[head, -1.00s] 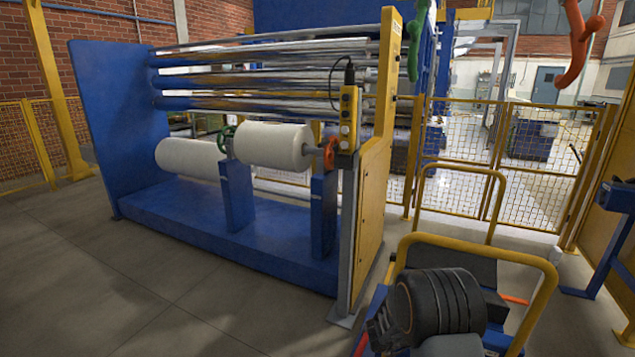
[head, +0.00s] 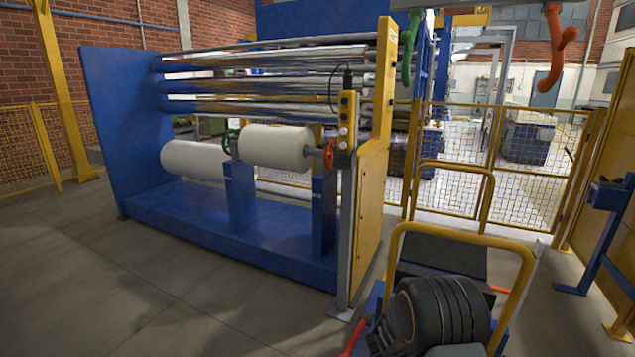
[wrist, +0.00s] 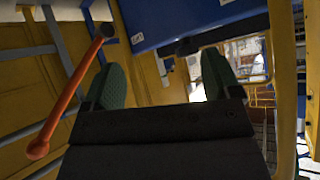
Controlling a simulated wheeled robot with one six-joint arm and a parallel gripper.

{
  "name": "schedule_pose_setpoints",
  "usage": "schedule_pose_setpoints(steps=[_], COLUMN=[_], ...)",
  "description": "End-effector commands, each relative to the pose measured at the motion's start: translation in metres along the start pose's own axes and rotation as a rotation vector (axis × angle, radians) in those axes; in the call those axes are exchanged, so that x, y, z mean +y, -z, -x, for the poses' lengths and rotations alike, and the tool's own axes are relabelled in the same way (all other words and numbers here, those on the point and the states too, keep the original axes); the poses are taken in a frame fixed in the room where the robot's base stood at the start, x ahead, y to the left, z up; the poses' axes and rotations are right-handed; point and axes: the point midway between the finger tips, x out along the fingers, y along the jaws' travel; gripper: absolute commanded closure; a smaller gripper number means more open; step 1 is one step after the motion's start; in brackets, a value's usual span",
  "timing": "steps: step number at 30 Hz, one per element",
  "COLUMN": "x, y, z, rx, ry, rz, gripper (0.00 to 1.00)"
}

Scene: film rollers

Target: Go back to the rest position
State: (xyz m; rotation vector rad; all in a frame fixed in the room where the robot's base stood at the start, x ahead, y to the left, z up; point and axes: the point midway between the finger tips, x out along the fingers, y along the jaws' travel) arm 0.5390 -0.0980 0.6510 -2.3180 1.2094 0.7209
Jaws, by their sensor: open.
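My gripper (wrist: 163,82) shows in the wrist view with its two green-padded fingers wide apart. I see nothing held between them. An orange rod (wrist: 68,100) with rounded ends slants past the left finger; I cannot tell how near it is. A blue panel (wrist: 190,20) lies beyond the fingertips. In the head view, the gripper's fingers cannot be made out; a dark rounded part of my arm is at the bottom right.
The blue roller machine (head: 215,240) holds two white film rolls, one nearer (head: 275,147) and one farther (head: 195,160). Green (head: 408,50) and orange (head: 557,50) hooks hang at top right. A yellow tubular rail (head: 460,228) stands near my arm. Open floor (head: 130,290) lies at left.

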Motion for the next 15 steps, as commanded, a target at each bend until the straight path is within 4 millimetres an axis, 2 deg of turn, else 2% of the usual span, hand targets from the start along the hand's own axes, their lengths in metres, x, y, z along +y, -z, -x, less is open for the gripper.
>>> schedule_pose_setpoints(steps=[5,8,11,13,15], x=[-0.023,-0.037,-0.042,-0.033,-0.012], y=[-0.019,-0.023,-0.018,-0.007,0.009], z=[0.024,0.060,0.121,0.171,0.221], rx=[-0.194,-0.343,-0.526,-0.649,-0.751], ry=[0.175,0.300,0.430,0.493,0.520], rz=[0.063,0.131,0.254,0.372,0.505], gripper=[0.17,0.17,0.17,0.17,0.17])
